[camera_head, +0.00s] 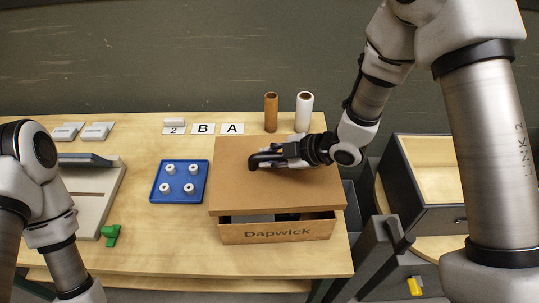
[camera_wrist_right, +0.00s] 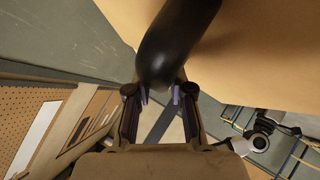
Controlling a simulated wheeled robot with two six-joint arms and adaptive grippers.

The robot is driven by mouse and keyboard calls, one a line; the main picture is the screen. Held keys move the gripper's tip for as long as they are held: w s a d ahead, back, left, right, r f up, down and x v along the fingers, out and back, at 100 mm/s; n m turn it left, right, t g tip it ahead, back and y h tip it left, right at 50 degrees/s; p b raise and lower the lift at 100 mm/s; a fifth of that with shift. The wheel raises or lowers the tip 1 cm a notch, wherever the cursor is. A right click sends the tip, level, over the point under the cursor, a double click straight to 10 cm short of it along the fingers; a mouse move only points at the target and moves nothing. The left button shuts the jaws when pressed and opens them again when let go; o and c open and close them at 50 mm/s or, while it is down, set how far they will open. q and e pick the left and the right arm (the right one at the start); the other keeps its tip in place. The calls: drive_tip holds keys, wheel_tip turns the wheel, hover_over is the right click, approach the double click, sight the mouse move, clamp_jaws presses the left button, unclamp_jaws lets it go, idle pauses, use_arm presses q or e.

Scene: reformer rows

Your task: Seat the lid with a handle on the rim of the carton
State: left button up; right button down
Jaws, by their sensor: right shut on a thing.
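The lid (camera_head: 235,185) is a flat brown board over the carton (camera_head: 230,236), a brown box marked "Dapwick". A dark gap shows between the lid's front edge and the carton's front wall, so the lid is not flush there. Whether it touches the rim elsewhere is hidden. My right gripper (camera_head: 268,160) is shut on the lid's dark handle, above the lid. In the right wrist view the thick black handle (camera_wrist_right: 180,40) lies between the fingertips (camera_wrist_right: 160,95), with the lid's brown surface (camera_wrist_right: 265,45) behind it. My left arm shows at the left, but its gripper is out of view.
A blue tray (camera_head: 157,194) with several white pegs stands left of the carton. Brown (camera_head: 270,112) and white (camera_head: 304,112) cylinders stand behind the lid. A green piece (camera_head: 111,235) lies front left. A grey drawer unit (camera_head: 436,220) is at the right. The table front is clear.

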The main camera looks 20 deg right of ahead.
sight(275, 170)
wheel_tip(275, 170, down, 4)
drive_tip(key=b, duration=0.3)
drive_tip(key=shift+s, duration=0.15)
drive_tip(key=shift+w+f+b, duration=0.2)
drive_tip(key=shift+f+b, duration=0.2)
drive_tip(key=shift+f, duration=0.15)
drive_tip(key=shift+s+r, duration=0.1)
drive_tip(key=shift+s, duration=0.05)
drive_tip(key=shift+f+b, duration=1.2)
drive_tip(key=shift+f, duration=0.3)
idle(0.3)
drive_tip(key=c, duration=1)
unclamp_jaws()
drive_tip(key=shift+o, duration=0.2)
